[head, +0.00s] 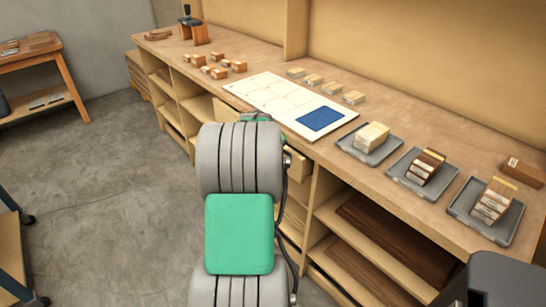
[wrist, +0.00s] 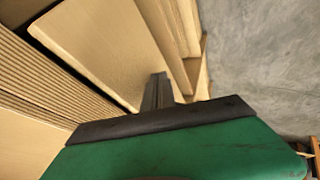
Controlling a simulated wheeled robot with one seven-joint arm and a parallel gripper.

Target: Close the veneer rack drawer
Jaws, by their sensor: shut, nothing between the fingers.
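A pale wooden drawer front (head: 297,163) shows under the worktop just right of my arm in the head view. It seems to stand a little out from the bench, but my arm hides much of it, so I cannot tell how far. In the wrist view my gripper (wrist: 158,88) has its dark fingers together, with nothing between them. The fingertips are over or against a broad pale wooden panel (wrist: 100,42), perhaps the drawer front; contact is unclear. My arm hides the fingers in the head view.
The workbench (head: 420,205) holds a white sheet with a blue square (head: 320,119), several small wood blocks and grey trays (head: 369,144) of stacked samples. Open shelves below hold dark boards (head: 385,250). Clear concrete floor (head: 100,170) lies left; a side table (head: 40,65) stands beyond.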

